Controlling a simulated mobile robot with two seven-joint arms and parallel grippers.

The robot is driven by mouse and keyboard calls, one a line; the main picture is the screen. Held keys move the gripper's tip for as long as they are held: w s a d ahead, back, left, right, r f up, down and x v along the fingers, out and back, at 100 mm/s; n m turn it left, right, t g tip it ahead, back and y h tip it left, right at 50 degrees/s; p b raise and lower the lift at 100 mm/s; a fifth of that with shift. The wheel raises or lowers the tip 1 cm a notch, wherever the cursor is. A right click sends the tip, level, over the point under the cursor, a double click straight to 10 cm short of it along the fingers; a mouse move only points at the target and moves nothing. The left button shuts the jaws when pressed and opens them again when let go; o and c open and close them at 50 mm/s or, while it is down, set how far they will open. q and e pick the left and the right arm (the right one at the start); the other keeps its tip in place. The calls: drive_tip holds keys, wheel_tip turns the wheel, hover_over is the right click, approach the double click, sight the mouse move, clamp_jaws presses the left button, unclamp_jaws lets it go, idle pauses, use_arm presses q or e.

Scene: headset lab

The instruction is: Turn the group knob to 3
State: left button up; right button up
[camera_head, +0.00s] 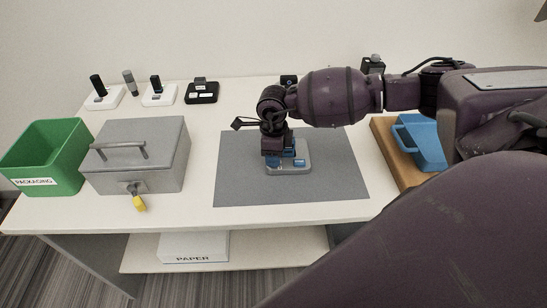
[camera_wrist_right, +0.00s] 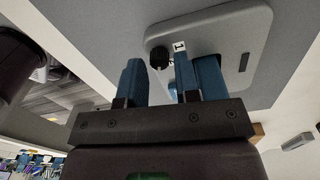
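A light grey device (camera_head: 291,171) with blue parts lies on the dark grey mat. In the right wrist view the grey panel (camera_wrist_right: 225,30) carries a small black round knob (camera_wrist_right: 160,58) and a white label (camera_wrist_right: 179,46) with a dark mark I cannot read surely. My right gripper (camera_head: 284,152) is over the device and hides part of it. In the wrist view its two blue fingers (camera_wrist_right: 160,82) are apart, with the knob beyond the gap and nothing seen held. I cannot tell whether a finger touches the panel. The knob's setting is not readable. My left gripper is not in view.
A grey lidded box (camera_head: 150,160) with a yellow padlock (camera_head: 139,203) and a green bin (camera_head: 75,150) stand at left. Small devices (camera_head: 202,92) line the back. A blue tray (camera_head: 425,140) sits on a wooden board (camera_head: 391,145) at right. The mat (camera_head: 240,185) is otherwise clear.

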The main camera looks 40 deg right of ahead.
drive_tip(key=shift+f, duration=0.65)
drive_tip(key=shift+c, duration=0.4)
clamp_jaws()
drive_tip(key=shift+m+p, duration=0.3)
drive_tip(key=shift+m, duration=0.7)
drive_tip(key=shift+o, duration=0.4)
unclamp_jaws()
